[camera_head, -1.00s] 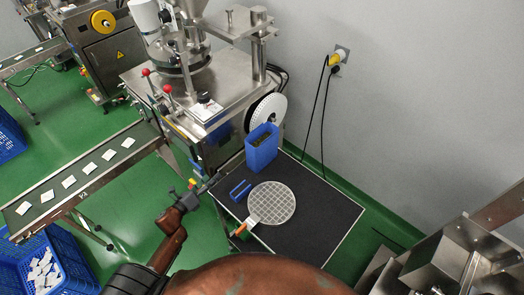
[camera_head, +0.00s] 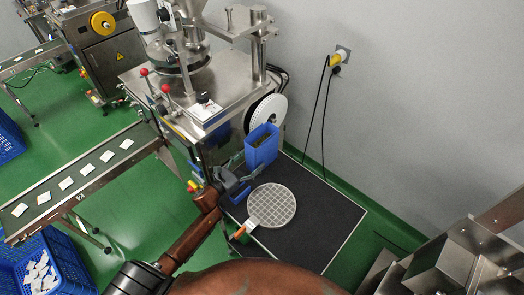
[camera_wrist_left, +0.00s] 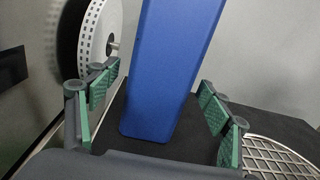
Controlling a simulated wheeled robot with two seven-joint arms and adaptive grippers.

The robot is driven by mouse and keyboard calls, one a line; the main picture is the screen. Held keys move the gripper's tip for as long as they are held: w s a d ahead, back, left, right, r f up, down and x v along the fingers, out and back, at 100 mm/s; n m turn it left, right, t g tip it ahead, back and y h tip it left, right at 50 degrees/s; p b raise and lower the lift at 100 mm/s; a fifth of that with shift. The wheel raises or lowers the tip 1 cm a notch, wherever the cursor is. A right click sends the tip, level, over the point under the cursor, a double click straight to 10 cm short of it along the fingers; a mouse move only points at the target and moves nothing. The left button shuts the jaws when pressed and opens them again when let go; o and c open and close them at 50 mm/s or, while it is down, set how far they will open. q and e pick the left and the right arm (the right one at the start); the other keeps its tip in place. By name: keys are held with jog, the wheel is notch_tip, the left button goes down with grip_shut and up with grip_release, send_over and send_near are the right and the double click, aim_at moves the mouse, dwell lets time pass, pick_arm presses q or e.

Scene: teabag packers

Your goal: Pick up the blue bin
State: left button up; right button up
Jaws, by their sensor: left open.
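The blue bin (camera_head: 262,147) stands upright on the dark mat, against the packing machine, with some dark green content showing at its top. In the left wrist view the blue bin (camera_wrist_left: 170,65) rises between the two green-padded fingers. My left gripper (camera_head: 241,168) is open, just in front of the bin on its left side. In the left wrist view the left gripper (camera_wrist_left: 158,108) has one finger on each side of the bin, with gaps, and is apart from it. My right gripper is not in view.
A round mesh sieve (camera_head: 271,205) with an orange handle lies on the dark mat (camera_head: 325,215), close to my left gripper. The steel packing machine (camera_head: 225,88) and its white reel (camera_head: 268,112) stand behind the bin. A conveyor (camera_head: 80,185) runs at the left.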

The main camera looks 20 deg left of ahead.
pick_arm(q)
jog(key=shift+x, duration=0.95)
jog(key=c, duration=1.8)
jog(key=shift+r, duration=0.1)
